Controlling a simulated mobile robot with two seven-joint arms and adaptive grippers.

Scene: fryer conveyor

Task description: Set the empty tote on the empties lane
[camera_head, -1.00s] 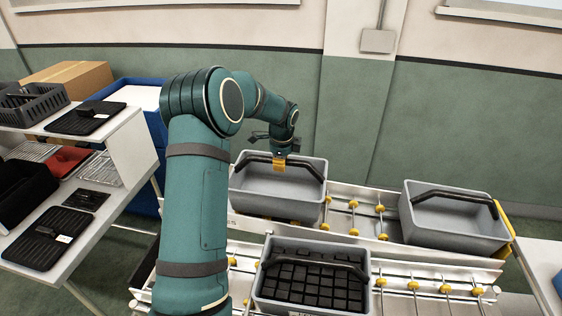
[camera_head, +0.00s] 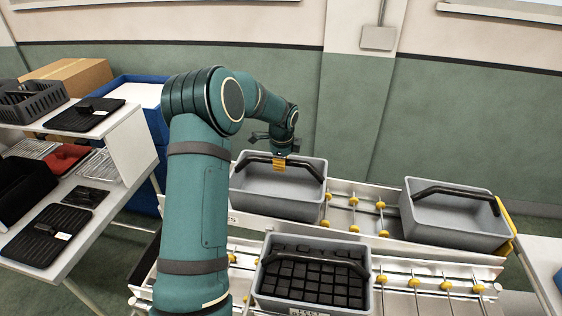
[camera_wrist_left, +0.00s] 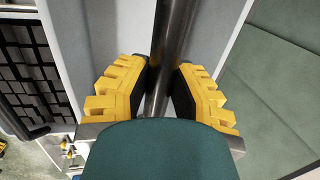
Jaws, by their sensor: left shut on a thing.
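A grey empty tote (camera_head: 268,196) with a black bar handle rests at the left part of the rear roller lane (camera_head: 352,204). My left gripper (camera_head: 279,163) is shut on the tote's handle from above. In the left wrist view the yellow-padded fingers (camera_wrist_left: 160,92) close around the dark handle bar (camera_wrist_left: 172,45). A second grey empty tote (camera_head: 455,222) sits at the right end of the rear lane. My right gripper is not in view.
A tote filled with black items (camera_head: 312,278) sits on the front lane (camera_head: 440,284). A shelf rack (camera_head: 140,150) with trays stands at the left, with a blue bin (camera_head: 150,95) behind. Rollers between the two rear totes are clear.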

